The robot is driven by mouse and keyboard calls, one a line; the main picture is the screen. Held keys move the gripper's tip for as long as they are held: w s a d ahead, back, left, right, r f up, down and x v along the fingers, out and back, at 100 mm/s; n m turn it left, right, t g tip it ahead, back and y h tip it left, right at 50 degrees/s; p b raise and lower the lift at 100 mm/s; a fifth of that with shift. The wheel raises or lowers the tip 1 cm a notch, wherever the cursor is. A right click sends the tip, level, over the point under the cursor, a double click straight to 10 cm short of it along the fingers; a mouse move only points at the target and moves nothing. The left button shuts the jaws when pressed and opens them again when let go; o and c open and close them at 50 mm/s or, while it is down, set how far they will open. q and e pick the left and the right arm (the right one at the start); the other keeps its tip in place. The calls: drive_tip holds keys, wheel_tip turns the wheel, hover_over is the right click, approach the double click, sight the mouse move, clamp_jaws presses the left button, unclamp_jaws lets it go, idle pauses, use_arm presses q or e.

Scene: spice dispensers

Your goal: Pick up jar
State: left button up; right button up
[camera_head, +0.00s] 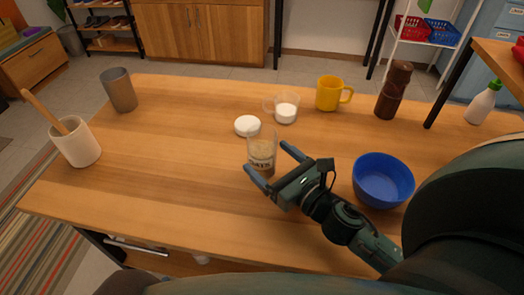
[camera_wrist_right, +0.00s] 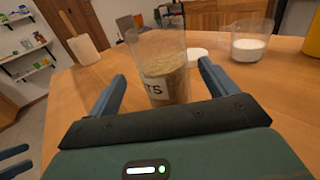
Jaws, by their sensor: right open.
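A clear glass jar (camera_head: 261,148) with beige grainy contents and a label stands upright on the wooden table. In the right wrist view the jar (camera_wrist_right: 165,75) shows its label ending in "TS", and its top part is empty. My right gripper (camera_head: 273,167) is open, low over the table at the jar's near right side. In the wrist view its two blue fingers (camera_wrist_right: 162,85) are apart, one on each side of the jar; I see no contact. Blue finger-like parts, seemingly of my left gripper (camera_wrist_right: 14,160), show at the lower left edge of the wrist view.
A white round lid (camera_head: 247,125) lies just behind the jar. Behind it are a glass cup of white powder (camera_head: 286,112), a yellow mug (camera_head: 329,94) and a brown grinder (camera_head: 393,90). A blue bowl (camera_head: 382,181) stands right of my gripper. The table's left middle is clear.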

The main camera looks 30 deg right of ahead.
drive_tip(key=shift+d+f+p+x, duration=0.1)
drive_tip(key=shift+f+p+x, duration=0.1)
drive_tip(key=shift+x, duration=1.15)
drive_tip(key=shift+d+f+p+x, duration=0.1)
drive_tip(key=shift+f+x, duration=0.1)
drive_tip(key=shift+x, duration=1.15)
drive_tip(key=c, duration=1.2)
